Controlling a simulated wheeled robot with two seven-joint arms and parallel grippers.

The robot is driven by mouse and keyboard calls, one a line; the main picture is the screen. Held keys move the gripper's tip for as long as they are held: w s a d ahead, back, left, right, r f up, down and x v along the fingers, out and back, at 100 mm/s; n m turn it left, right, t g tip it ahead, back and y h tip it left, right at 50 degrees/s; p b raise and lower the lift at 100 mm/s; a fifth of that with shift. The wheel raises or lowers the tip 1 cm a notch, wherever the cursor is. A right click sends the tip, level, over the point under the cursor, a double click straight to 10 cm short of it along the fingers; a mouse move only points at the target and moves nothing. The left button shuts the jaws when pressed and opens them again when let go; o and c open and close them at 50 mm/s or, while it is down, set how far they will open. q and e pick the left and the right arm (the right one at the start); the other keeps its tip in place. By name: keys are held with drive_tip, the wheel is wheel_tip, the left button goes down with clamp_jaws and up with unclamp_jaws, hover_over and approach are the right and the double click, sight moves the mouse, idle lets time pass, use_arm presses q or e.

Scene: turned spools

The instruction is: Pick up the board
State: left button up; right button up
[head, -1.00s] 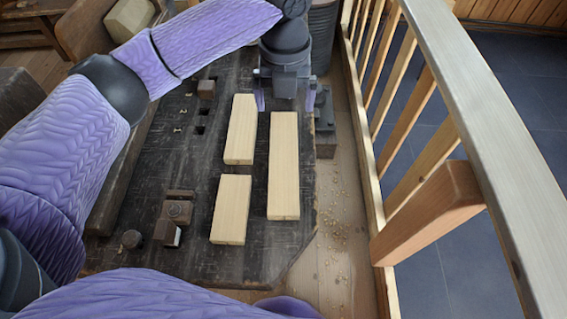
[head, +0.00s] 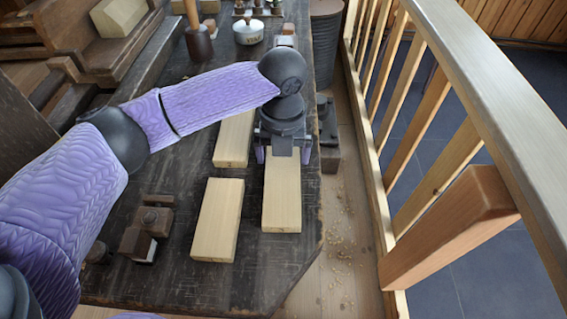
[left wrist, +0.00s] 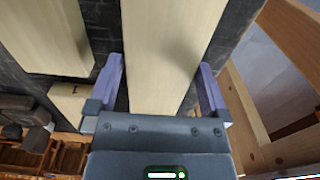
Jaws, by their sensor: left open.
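A long pale wooden board (head: 282,205) lies flat on the dark bench top, the rightmost of three boards. My left gripper (head: 283,156) is over the part of it away from me and hides that part in the head view. In the left wrist view the left gripper (left wrist: 160,85) is open, with one finger to each side of the long board (left wrist: 165,45); no grip shows. Two shorter boards lie to its left: a near one (head: 217,220) and a far one (head: 234,140), partly behind my arm. My right gripper is not in view.
The dark bench (head: 265,275) has wooden blocks (head: 147,228) at the left. A mallet (head: 198,40) and a white pot (head: 248,32) stand at the back. A wooden railing (head: 480,110) runs along the right. The bench's near part is clear.

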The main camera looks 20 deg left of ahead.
use_arm(q)
drive_tip(key=shift+r, duration=0.1)
drive_tip(key=c, duration=1.1)
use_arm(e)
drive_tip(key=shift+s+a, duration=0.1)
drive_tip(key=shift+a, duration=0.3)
